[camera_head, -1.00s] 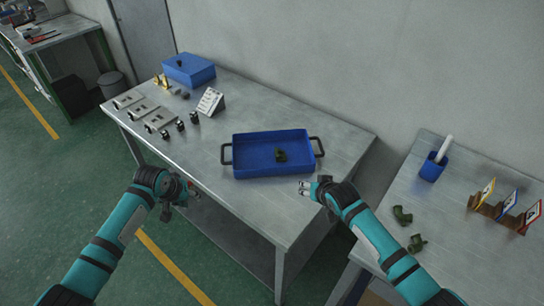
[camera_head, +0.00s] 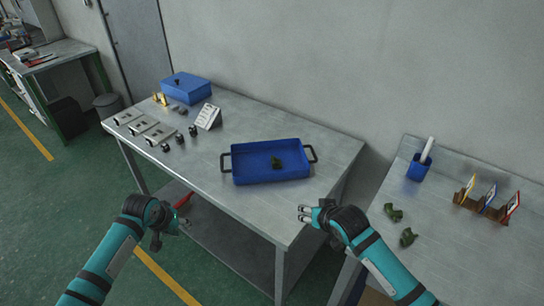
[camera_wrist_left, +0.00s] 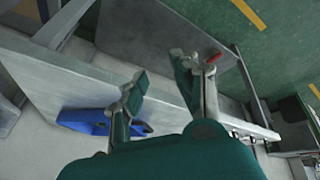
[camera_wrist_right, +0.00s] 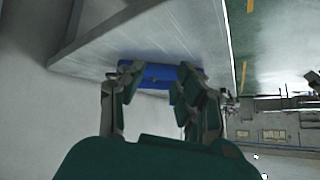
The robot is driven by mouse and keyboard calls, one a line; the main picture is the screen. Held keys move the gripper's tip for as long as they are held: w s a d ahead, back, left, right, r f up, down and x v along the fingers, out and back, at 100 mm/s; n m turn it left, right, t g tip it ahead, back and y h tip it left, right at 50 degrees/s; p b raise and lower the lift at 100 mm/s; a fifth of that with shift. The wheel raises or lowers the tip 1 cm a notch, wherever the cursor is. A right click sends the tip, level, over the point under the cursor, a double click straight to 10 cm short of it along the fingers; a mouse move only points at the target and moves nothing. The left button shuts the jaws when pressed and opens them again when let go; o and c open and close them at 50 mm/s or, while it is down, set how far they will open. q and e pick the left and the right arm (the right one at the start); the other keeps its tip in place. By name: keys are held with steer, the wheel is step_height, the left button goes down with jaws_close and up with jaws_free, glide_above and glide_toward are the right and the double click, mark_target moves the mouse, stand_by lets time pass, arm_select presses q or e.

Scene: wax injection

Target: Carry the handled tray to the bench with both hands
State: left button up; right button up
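The blue handled tray (camera_head: 255,178) stands on the metal table, with a dark handle at each end and a small dark green part (camera_head: 276,162) in it. My left gripper (camera_head: 187,222) is open and empty, in front of the table's front edge and left of the tray. My right gripper (camera_head: 302,214) is open and empty, to the right and in front of the tray, apart from it. The tray also shows in the left wrist view (camera_wrist_left: 82,120) and, partly hidden behind the fingers, in the right wrist view (camera_wrist_right: 158,72).
The metal table (camera_head: 215,165) also holds a blue lidded box (camera_head: 187,90), a white sign (camera_head: 208,117) and several grey moulds at its left. A second bench (camera_head: 455,245) on the right carries two green parts, a blue cup (camera_head: 419,168) and a rack of coloured cards (camera_head: 487,203).

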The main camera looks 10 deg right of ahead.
steer(key=v, duration=0.5)
steer(key=shift+s+r, duration=0.1)
steer(key=shift+r, duration=0.1)
